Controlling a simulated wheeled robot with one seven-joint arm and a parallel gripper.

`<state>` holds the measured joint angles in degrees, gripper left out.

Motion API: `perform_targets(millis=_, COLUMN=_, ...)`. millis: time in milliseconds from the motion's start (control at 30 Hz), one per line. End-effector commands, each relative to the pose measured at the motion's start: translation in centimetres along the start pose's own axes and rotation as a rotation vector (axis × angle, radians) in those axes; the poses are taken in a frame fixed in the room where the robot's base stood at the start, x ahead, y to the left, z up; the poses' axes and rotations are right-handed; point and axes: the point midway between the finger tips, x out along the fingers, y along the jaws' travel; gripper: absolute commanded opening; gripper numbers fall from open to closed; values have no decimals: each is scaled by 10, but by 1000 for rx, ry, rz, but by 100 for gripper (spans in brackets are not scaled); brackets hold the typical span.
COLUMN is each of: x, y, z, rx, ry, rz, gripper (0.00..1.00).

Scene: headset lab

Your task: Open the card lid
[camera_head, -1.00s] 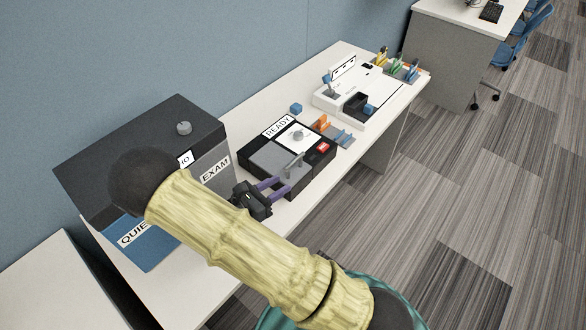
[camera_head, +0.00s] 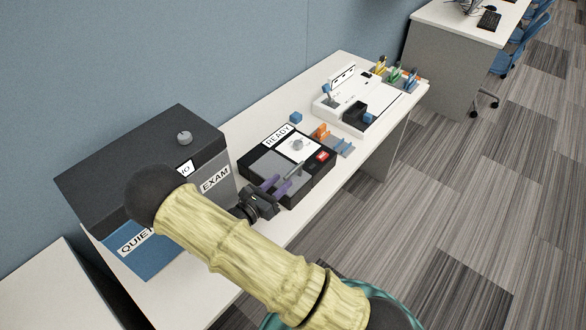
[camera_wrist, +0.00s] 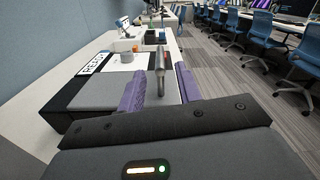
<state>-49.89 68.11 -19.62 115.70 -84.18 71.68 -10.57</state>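A black box (camera_head: 317,191) with a READY label lies on the white table. Its top has a grey panel (camera_head: 270,162), which looks like the card lid and lies flat, and a slim grey handle (camera_head: 294,171). My gripper (camera_head: 279,181) is at the box's near edge with its purple fingers over the top, by the handle. In the wrist view the two fingers (camera_wrist: 160,76) stand apart, and the upright handle (camera_wrist: 159,57) shows between them. I cannot tell whether they touch it. The gripper is open.
A large dark case (camera_head: 135,150) labelled EXAM and QUIET stands left of the box. A small blue cube (camera_head: 296,117), an orange-and-grey holder (camera_head: 338,143) and a white station (camera_head: 345,108) are beyond it. The table's front edge is close to the box.

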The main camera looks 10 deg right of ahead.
Motion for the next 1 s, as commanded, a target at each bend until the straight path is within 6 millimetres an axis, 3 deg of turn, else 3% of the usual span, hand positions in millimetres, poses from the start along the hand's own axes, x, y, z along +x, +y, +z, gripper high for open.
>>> perform_targets(millis=333, x=57, y=-1, z=2, rx=0, ry=0, rz=-2, gripper=34)
perform_targets(millis=733, x=66, y=0, z=0, rx=0, ry=0, rz=1, gripper=34)
perform_targets(millis=900, x=66, y=0, z=0, rx=0, ry=0, rz=1, gripper=1)
perform_targets(millis=1000, x=66, y=0, z=0, rx=-1, ry=0, rz=1, gripper=0)
